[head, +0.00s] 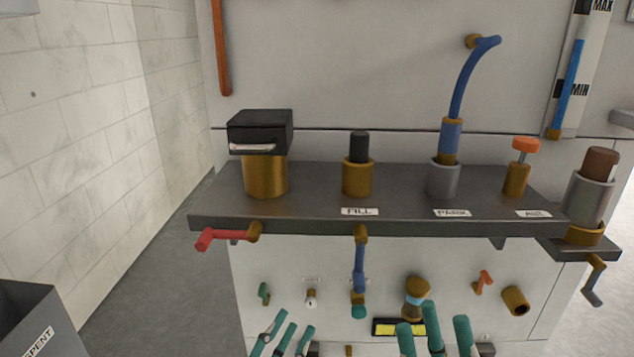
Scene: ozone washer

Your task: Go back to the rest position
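My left gripper (287,330) shows at the bottom edge, left of centre, with its teal fingers pointing up and apart. My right gripper (434,328) is at the bottom edge, right of centre, with its teal fingers also spread. Nothing shows between the fingers of either one. Both are in front of the lower white panel (330,258), below the dark shelf (330,212). The rest of both hands and the arms are cut off by the frame.
The shelf carries a black-topped brass fitting (265,172), a black-capped one (358,170), a blue hose (461,85) and an orange knob (525,144). A red handle (222,236) and blue handle (359,266) hang below. A grey bin (35,305) stands lower left.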

